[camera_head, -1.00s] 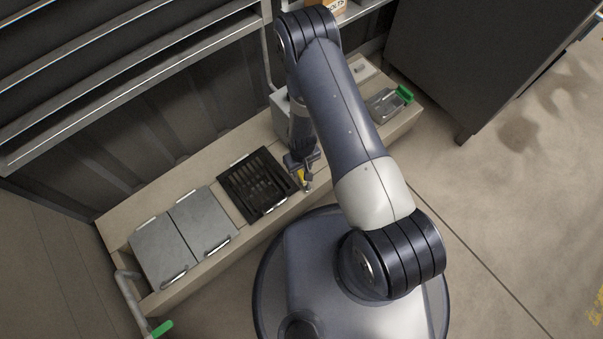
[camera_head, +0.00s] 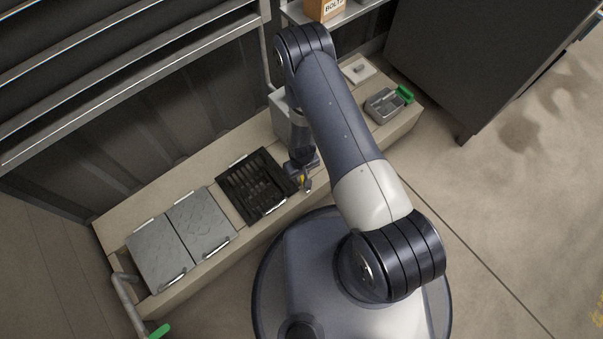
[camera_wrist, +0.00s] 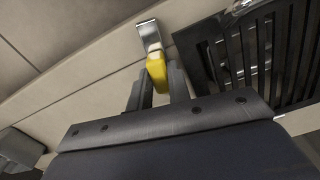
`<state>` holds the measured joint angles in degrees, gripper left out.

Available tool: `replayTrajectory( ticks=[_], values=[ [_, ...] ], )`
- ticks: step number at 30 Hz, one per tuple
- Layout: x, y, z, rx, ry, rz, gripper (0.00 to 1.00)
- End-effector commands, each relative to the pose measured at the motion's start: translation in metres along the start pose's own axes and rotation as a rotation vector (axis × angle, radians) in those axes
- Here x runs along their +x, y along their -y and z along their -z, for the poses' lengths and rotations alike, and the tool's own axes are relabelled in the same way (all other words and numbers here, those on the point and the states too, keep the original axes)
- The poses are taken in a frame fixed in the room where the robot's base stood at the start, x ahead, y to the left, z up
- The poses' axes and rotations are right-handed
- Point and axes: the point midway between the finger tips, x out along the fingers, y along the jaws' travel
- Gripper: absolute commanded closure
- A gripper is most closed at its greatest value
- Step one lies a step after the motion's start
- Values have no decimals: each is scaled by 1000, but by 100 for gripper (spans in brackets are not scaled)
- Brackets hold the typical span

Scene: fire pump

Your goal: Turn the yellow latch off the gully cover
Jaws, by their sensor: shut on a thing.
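The yellow latch (camera_wrist: 157,72) shows in the wrist view between the two fingers of my gripper (camera_wrist: 158,88), which is shut on it. A metal bracket (camera_wrist: 149,34) stands at the latch's far end. The gully cover also shows at the upper right of the wrist view (camera_wrist: 290,45). My gripper hides much of the latch in the head view.
Two grey plates (camera_head: 202,219) lie left of the gully cover on the beige bench (camera_head: 120,220). A grey tray (camera_head: 384,108) with a green handle (camera_head: 404,93) is at the bench's right end. A grey box (camera_head: 283,115) stands behind my wrist. A green-ended pipe (camera_head: 124,295) is at lower left.

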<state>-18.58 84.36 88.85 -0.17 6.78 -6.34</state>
Motion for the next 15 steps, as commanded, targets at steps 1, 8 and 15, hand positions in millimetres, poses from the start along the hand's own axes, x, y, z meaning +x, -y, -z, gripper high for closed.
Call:
replayTrajectory(
  ticks=[1, 8, 15],
  values=[
    [0, 0, 0, 0, 0, 0, 90],
    [0, 0, 0, -2, 0, 0, 100],
    [2, 0, 1, -118, -1, 0, 100]
  ],
)
